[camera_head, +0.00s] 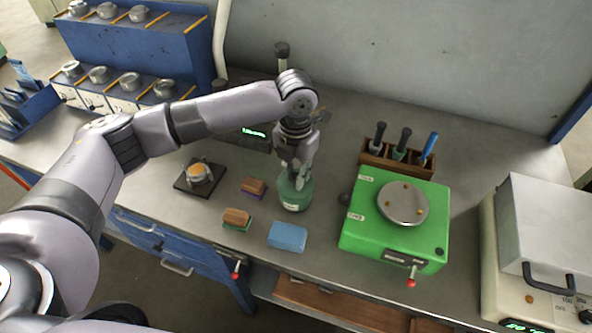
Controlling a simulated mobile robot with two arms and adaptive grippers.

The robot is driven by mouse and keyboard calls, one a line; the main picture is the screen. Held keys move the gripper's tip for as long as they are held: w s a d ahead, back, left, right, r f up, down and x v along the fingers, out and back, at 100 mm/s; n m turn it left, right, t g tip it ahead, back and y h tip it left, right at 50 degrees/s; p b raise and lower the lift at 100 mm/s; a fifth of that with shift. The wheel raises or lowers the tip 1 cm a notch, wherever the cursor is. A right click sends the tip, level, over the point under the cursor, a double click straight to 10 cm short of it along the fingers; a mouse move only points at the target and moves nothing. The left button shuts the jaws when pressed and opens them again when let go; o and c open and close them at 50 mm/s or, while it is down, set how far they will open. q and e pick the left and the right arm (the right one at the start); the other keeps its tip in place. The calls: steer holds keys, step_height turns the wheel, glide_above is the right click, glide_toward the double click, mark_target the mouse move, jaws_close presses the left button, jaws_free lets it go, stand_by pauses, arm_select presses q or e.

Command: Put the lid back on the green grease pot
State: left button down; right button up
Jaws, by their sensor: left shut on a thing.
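The green grease pot (294,198) stands upright on the grey bench, near the middle, with a small pale label on its front. My left gripper (295,176) comes down from above, right over the pot's mouth, with its fingers pointing down. It is shut on what appears to be the pot's lid, which the fingers mostly hide. I cannot tell whether the lid is seated on the rim or held just above it. My right gripper is not in view.
A green machine (397,222) with a round metal plate stands to the right, before a wooden tool rack (400,163). A white box stands far right.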

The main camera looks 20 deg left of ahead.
arm_select(q)
steer(key=shift+r+p, duration=0.1)
steer(key=shift+p, duration=0.35)
stand_by(0.6)
stand_by(0.4)
steer(key=shift+f+p, duration=0.25)
steer(key=shift+p, duration=0.15)
stand_by(0.4)
steer(key=shift+p, duration=0.45)
stand_by(0.4)
stand_by(0.3)
steer(key=c, duration=1.4)
jaws_free()
steer(key=shift+o, duration=0.8)
steer(key=o, duration=0.4)
steer(key=shift+c, duration=0.2)
